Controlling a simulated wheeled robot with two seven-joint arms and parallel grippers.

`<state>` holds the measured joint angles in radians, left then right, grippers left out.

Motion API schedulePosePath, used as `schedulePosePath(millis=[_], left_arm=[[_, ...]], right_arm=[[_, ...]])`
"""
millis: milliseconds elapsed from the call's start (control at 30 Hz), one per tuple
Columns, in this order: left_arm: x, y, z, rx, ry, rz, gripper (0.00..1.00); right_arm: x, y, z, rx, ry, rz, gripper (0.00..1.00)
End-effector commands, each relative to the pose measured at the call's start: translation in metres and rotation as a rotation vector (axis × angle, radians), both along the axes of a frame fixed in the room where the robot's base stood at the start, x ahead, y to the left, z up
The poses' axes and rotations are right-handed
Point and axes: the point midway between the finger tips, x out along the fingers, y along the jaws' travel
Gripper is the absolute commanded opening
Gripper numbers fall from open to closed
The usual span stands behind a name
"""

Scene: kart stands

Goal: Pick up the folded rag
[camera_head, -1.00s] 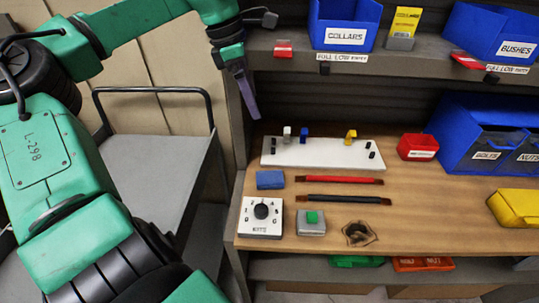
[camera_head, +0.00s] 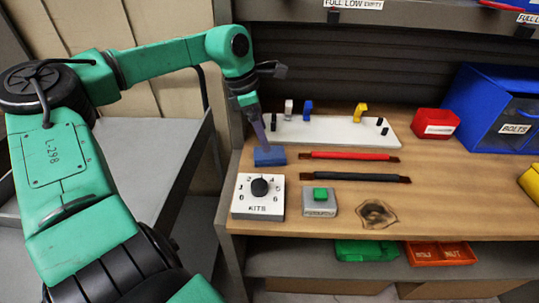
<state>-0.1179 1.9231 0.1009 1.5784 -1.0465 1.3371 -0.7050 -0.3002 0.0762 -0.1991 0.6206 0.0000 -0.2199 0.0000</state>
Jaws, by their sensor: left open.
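The folded rag (camera_head: 270,157) is a small blue block-like pad lying on the wooden workbench, behind the KITS dial box and left of the red and black rods. My left gripper (camera_head: 266,146) points down right at the rag, its purple-grey fingers overlapping the rag's back part in the picture. It is open. I cannot tell whether the fingers touch the rag. My right gripper is not in view.
The KITS dial box (camera_head: 258,196) and a grey box with a green button (camera_head: 319,201) stand just in front. A white board (camera_head: 335,133) with small clips lies behind. A red rod (camera_head: 350,156) and a black rod (camera_head: 355,177) lie to the right.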

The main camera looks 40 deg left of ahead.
Motion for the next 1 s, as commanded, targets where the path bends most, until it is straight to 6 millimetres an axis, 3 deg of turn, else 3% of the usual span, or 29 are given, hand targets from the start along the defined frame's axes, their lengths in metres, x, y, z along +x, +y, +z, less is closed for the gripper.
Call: schedulePosePath(millis=[333, 567, 767, 1000], left_arm=[[0.008, -0.01, -0.054, 0.001, 0.004, -0.001, 1.0], [0.01, -0.011, -0.058, 0.0, -0.001, 0.0, 1.0], [0.01, -0.01, -0.058, 0.0, -0.001, 0.0, 0.29], [0.01, -0.01, -0.057, 0.0, -0.001, 0.0, 0.28]], right_arm=[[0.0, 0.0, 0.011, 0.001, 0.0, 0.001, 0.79], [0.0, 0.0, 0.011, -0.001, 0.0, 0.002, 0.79], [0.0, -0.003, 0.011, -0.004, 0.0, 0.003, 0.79], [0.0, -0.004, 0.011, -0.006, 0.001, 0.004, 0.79]])
